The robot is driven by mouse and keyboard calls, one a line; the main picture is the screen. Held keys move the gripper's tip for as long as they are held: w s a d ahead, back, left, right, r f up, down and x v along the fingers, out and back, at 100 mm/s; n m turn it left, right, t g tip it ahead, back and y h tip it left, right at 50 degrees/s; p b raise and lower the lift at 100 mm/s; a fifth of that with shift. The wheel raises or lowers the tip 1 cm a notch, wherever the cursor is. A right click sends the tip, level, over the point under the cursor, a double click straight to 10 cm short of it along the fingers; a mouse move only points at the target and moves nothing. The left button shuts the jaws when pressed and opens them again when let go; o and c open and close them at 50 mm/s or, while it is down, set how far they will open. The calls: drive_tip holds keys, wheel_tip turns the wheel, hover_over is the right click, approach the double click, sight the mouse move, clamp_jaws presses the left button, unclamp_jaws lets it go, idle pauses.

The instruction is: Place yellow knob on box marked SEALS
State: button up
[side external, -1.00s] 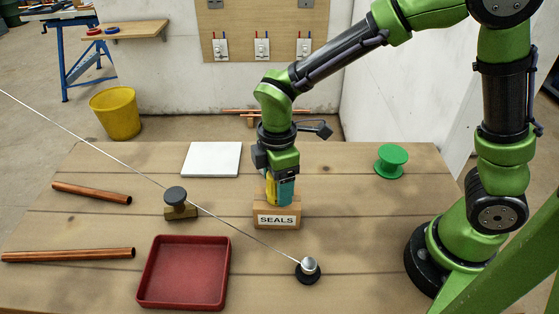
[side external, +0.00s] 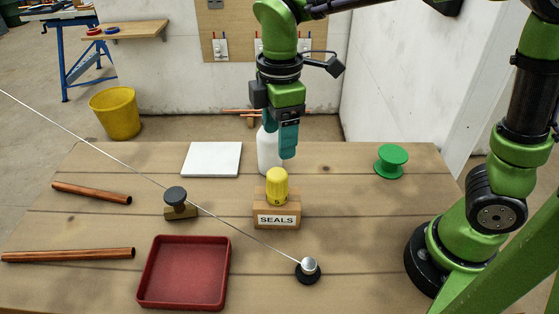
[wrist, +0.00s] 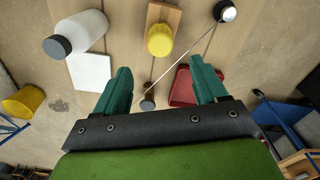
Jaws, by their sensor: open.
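The yellow knob (side external: 277,183) stands upright on top of the wooden box marked SEALS (side external: 262,222), with a "5" on its side. In the wrist view the yellow knob (wrist: 160,40) sits on the box (wrist: 165,14), beyond the fingertips. My gripper (side external: 287,155) is open and empty, above and a little behind the knob, apart from it. Its two teal fingers are spread wide in the wrist view (wrist: 160,68), with nothing between them.
A white bottle (side external: 267,157) stands behind the box, close to my fingers. A green spool (side external: 391,160), white tile (side external: 212,158), red tray (side external: 184,273), dark-topped knob (side external: 176,196) and copper pipes (side external: 68,255) lie around. A thin rod reaches a silver-topped piece (side external: 308,268).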

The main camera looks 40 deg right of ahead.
drive_tip(key=s+d+r+m+t+y, duration=0.1)
drive_tip(key=s+d+m+t, duration=0.6)
drive_tip(key=m, duration=1)
drive_tip(key=s+d+r, duration=0.1)
drive_tip(key=s+d, duration=0.1)
drive_tip(key=d, duration=0.2)
drive_tip(key=shift+s+d+r+y, duration=0.35)
drive_tip(key=shift+s+r+y, duration=0.05)
